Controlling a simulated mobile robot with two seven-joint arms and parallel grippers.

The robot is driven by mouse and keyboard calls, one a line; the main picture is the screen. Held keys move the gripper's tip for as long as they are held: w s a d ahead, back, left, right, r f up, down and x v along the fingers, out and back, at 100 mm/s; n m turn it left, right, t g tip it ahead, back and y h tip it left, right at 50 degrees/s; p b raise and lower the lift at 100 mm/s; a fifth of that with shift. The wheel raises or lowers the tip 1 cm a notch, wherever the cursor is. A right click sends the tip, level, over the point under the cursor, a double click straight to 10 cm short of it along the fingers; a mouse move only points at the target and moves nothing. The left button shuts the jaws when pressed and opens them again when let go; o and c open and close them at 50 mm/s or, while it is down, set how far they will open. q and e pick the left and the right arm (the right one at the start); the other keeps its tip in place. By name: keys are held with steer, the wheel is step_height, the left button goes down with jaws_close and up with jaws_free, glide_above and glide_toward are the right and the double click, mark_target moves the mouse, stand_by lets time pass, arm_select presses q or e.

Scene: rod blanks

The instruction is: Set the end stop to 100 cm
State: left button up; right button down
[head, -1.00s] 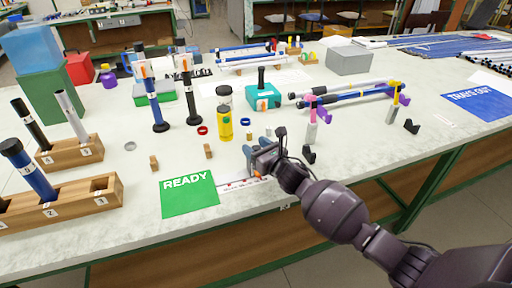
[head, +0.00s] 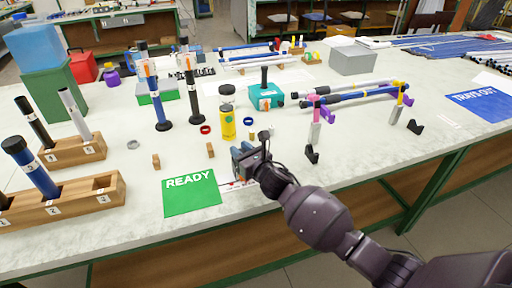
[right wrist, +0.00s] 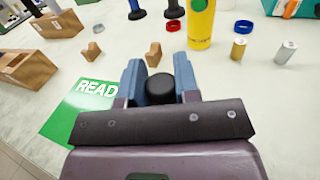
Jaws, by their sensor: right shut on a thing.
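My right gripper (head: 243,164) is low over the front of the bench, just right of the green READY mat (head: 191,194). It is shut on the end stop, which the hand mostly hides. I cannot read the scale's numbers. My left gripper is not in view.
Two small wooden blocks (head: 156,162) (head: 210,150) and a yellow bottle (head: 227,122) stand behind the mat. Wooden racks (head: 95,190) with rods are at the left.

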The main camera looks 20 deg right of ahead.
steer(key=a, duration=0.4)
steer(key=shift+s+a, duration=0.1)
steer(key=shift+a, duration=0.15)
steer(key=c, duration=0.8)
jaws_free()
steer(key=shift+c, duration=0.2)
steer(key=shift+d, duration=0.1)
steer(key=p+v, duration=0.1)
steer(key=v, duration=0.9)
steer(key=shift+s, duration=0.4)
steer(key=shift+d, duration=0.1)
